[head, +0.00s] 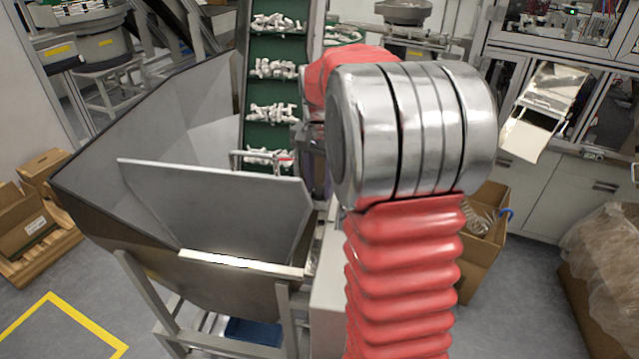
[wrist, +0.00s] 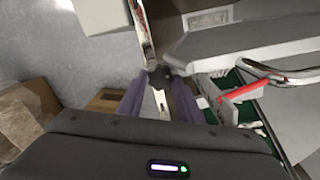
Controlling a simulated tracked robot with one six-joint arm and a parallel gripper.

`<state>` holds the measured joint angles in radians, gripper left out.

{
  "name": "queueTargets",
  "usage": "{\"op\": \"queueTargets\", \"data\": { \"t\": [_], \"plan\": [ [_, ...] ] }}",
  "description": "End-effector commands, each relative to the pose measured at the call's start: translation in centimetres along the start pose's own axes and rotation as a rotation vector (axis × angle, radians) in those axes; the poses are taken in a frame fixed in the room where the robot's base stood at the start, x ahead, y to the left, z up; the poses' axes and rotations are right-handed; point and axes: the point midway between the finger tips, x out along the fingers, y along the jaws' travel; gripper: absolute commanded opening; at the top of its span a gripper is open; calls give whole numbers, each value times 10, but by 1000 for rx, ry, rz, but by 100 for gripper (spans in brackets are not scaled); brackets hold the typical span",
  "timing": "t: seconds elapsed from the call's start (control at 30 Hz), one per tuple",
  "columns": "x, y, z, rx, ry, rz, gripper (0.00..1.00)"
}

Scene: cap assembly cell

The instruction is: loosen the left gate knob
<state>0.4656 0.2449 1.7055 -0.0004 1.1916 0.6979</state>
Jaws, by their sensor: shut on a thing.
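The left gate knob (wrist: 160,73) is a small dark knob on a pale metal strip in the wrist view. My gripper (wrist: 161,81) has its two purple fingers on either side of the knob and is shut on it. The fingertips partly cover the knob. The grey gate panel (head: 220,205) stands tilted in the hopper in the head view. My red-sleeved arm hides most of my gripper and the knob in that view.
The steel hopper (head: 110,190) stands left of my arm. A green conveyor (head: 274,93) carrying white parts rises behind it. A chrome handle (wrist: 285,78) and a red lever (wrist: 243,92) are right of my gripper. Cardboard boxes (head: 487,255) stand at right.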

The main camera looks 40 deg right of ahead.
Motion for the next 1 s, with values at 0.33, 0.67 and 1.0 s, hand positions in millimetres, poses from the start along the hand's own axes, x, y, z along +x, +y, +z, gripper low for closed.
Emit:
{"op": "queueTargets", "data": {
  "t": [0.33, 0.67, 1.0],
  "plan": [
    [0, 0, 0, -8, 1, -1, 10],
    [0, -1, 0, -125, 1, -2, 10],
    [-1, -2, 0, -350, 1, -2, 10]
  ]
}}
